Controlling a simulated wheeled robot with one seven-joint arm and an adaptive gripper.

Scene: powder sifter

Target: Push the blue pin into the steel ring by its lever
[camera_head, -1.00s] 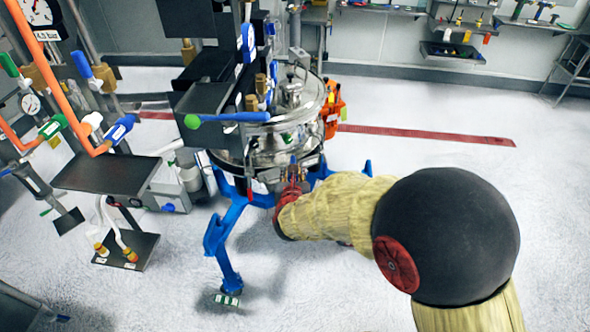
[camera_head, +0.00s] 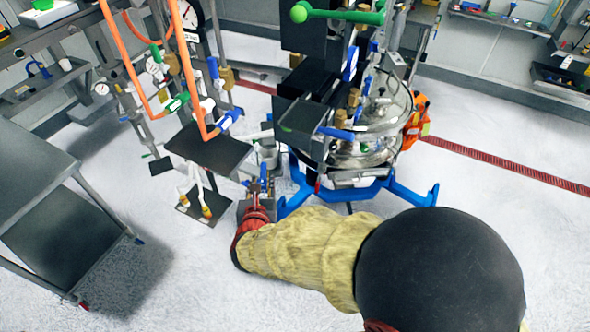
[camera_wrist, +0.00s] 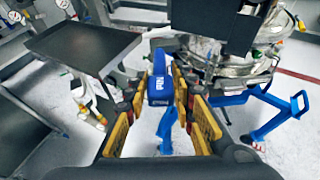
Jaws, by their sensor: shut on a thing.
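My gripper (camera_head: 258,200) is left of the sifter's blue legs in the head view and small there. In the wrist view my gripper (camera_wrist: 165,88) has its yellow-padded fingers shut on a blue piece with white lettering, which I take to be the blue pin's lever (camera_wrist: 159,92). A bit of blue (camera_head: 263,173) shows at the fingertips in the head view. The rest of the pin is hidden by the fingers. I cannot make out the steel ring in either view.
The steel sifter (camera_head: 367,140) on its blue legs (camera_head: 410,196) stands right of my gripper. A dark plate (camera_head: 208,148) with hoses and valves is to the upper left. A grey cart (camera_head: 50,240) stands at far left. White floor lies between.

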